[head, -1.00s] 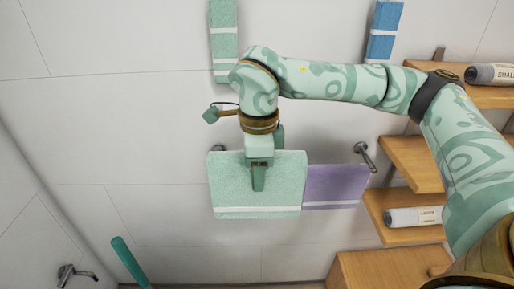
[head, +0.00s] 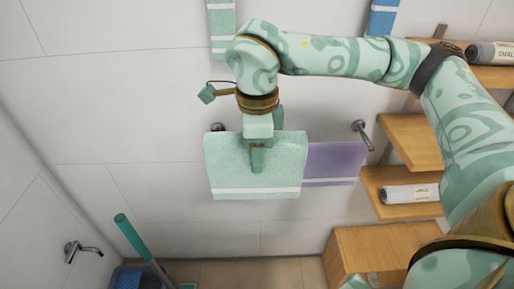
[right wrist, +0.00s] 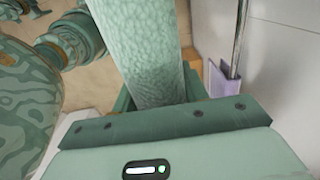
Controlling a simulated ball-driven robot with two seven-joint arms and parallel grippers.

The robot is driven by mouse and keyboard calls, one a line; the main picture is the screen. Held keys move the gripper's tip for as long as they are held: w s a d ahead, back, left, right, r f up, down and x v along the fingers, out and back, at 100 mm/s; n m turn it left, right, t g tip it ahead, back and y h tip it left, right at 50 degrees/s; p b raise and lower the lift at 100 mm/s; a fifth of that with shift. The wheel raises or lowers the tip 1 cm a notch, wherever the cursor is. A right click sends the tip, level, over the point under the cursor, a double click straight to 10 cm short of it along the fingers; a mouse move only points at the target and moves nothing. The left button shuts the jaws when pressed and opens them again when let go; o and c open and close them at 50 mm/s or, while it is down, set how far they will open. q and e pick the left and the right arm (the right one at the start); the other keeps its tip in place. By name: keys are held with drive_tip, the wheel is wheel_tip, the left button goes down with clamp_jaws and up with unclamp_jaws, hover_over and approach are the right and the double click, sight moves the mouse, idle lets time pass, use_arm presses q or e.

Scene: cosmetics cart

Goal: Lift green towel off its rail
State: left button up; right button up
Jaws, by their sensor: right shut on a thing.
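The green towel (head: 226,163), with a white stripe near its lower edge, hangs in front of the wall in the head view. My right gripper (head: 257,162) is shut on its upper middle. In the right wrist view the green towel (right wrist: 150,55) hangs beyond the gripper body, and a bare stretch of metal rail (right wrist: 239,38) shows to its right with a gap between. A purple towel (head: 335,161) is on the rail; its edge also shows in the right wrist view (right wrist: 223,80). The head view hides the rail behind the towels. My left gripper is out of view.
Wooden shelves (head: 415,145) with rolled grey and white towels stand at the right. Another green towel (head: 221,30) and a blue towel (head: 382,20) hang higher up. A tap (head: 82,250) and a green pole (head: 131,238) are at lower left.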

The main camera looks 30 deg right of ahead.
drive_tip(key=s+a, duration=0.5)
drive_tip(key=s, duration=0.3)
drive_tip(key=shift+s+b, duration=0.25)
drive_tip(key=shift+b, duration=0.1)
